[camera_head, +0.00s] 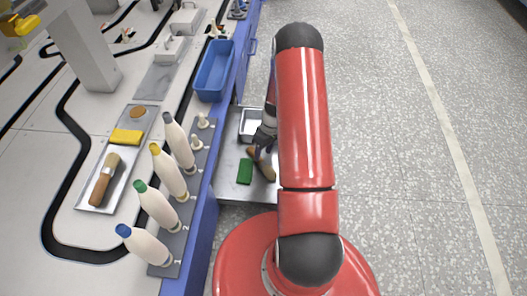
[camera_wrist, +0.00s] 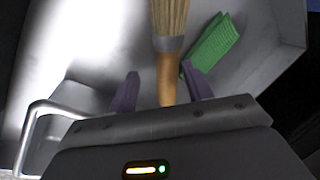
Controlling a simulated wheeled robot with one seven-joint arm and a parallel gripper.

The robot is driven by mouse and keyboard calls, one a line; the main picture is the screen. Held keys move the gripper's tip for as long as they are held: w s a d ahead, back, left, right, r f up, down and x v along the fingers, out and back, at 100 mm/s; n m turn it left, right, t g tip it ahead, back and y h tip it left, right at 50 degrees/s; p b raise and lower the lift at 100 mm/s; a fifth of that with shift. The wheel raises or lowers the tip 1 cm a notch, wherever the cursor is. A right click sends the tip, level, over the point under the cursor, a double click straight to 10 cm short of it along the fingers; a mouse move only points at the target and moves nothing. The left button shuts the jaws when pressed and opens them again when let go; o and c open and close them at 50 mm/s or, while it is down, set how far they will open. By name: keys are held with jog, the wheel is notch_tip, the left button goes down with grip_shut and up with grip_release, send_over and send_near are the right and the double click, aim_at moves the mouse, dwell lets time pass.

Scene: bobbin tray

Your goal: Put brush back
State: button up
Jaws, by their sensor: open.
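A brush lies in the drawer-like tray (camera_head: 228,182) low beside the bench; its brown end (camera_head: 263,168) shows in the head view, partly hidden by my arm. In the wrist view the brush (camera_wrist: 169,42) has pale bristles, a grey metal band and a wooden handle. My gripper (camera_wrist: 159,76) is open, with a purple finger on each side of the handle; I cannot tell whether either touches it. A second brush (camera_head: 104,180) with a wooden handle lies on a metal tray (camera_head: 95,208) on the bench.
A green block (camera_head: 244,171) lies close to the brush, also in the wrist view (camera_wrist: 210,43). A small metal container (camera_head: 249,124) stands behind. A yellow sponge (camera_head: 126,137) lies on the bench tray. Several bobbins (camera_head: 168,172) stand along the bench edge, near a blue bin (camera_head: 204,92).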

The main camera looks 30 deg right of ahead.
notch_tip(320, 180, up, 25)
jog(key=a+t+h+p, duration=0.1)
jog(key=a, duration=0.1)
jog(key=s+a+r+m+t+h, duration=0.1)
jog(key=s+a+r, duration=0.15)
jog(key=r, duration=0.25)
jog(key=s+a+r+t+h, duration=0.1)
jog(key=s+a+r, duration=0.15)
jog(key=r, duration=0.35)
jog(key=s+a+r+m+t, duration=0.1)
jog(key=s+a+r+t, duration=0.1)
jog(key=s, duration=0.6)
jog(key=s+a+r+m+t, duration=0.1)
jog(key=s+a+r, duration=0.4)
jog(key=s, duration=0.3)
jog(key=shift+a+r+m+t, duration=0.2)
jog(key=shift+r+m+t, duration=0.2)
jog(key=shift+r, duration=0.4)
notch_tip(320, 180, up, 6)
jog(key=p, duration=0.6)
jog(key=shift+r+p, duration=0.25)
jog(key=shift+p, duration=0.1)
